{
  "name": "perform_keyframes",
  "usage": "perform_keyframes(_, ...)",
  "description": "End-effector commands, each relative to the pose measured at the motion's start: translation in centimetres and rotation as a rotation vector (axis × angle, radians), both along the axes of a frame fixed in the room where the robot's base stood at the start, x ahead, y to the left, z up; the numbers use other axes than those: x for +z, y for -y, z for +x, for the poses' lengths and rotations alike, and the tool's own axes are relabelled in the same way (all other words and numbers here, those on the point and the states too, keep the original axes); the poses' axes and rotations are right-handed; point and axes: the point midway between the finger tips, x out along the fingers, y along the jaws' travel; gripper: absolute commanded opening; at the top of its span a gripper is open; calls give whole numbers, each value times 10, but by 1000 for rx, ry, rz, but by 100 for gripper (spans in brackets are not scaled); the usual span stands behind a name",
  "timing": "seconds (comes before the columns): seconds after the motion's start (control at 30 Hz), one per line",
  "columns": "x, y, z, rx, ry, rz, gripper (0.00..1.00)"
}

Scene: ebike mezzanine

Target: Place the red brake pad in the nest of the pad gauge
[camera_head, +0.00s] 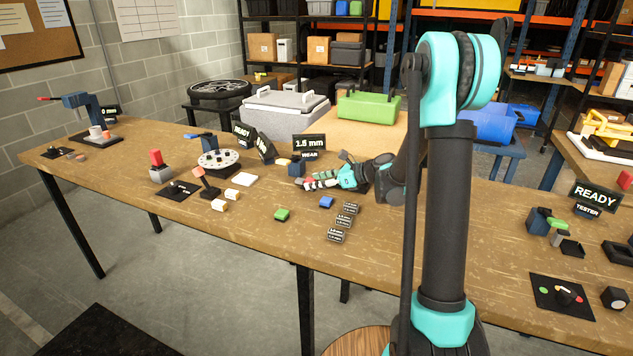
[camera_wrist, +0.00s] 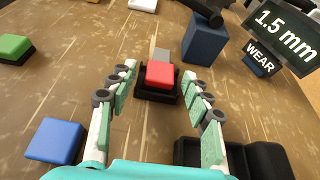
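The red brake pad (camera_wrist: 160,74) lies flat in a small black holder (camera_wrist: 156,97), which looks like the nest of the pad gauge. A grey strip (camera_wrist: 161,54) shows just behind it. The gauge's dark blue body (camera_wrist: 205,40) stands behind and to the right, with a display (camera_wrist: 283,27) reading 1.5 mm and a sign reading WEAR. My gripper (camera_wrist: 160,84) is open, its fingers apart on both sides of the pad with visible gaps. In the head view my gripper (camera_head: 312,182) is low at the gauge body (camera_head: 296,168), and the pad is mostly hidden there.
A blue pad (camera_wrist: 54,140) and a green pad (camera_wrist: 15,47) lie to the left in the wrist view. A black block (camera_wrist: 240,156) is close at the right finger.

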Motion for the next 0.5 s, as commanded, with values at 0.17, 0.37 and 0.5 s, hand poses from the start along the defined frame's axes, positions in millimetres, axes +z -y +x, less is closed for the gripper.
perform_keyframes(0.17, 1, 0, 0, 0, 0, 0, 49)
perform_keyframes(0.37, 10, 17, -6, -4, -1, 0, 49)
perform_keyframes(0.5, 21, 42, -16, -4, 0, 0, 49)
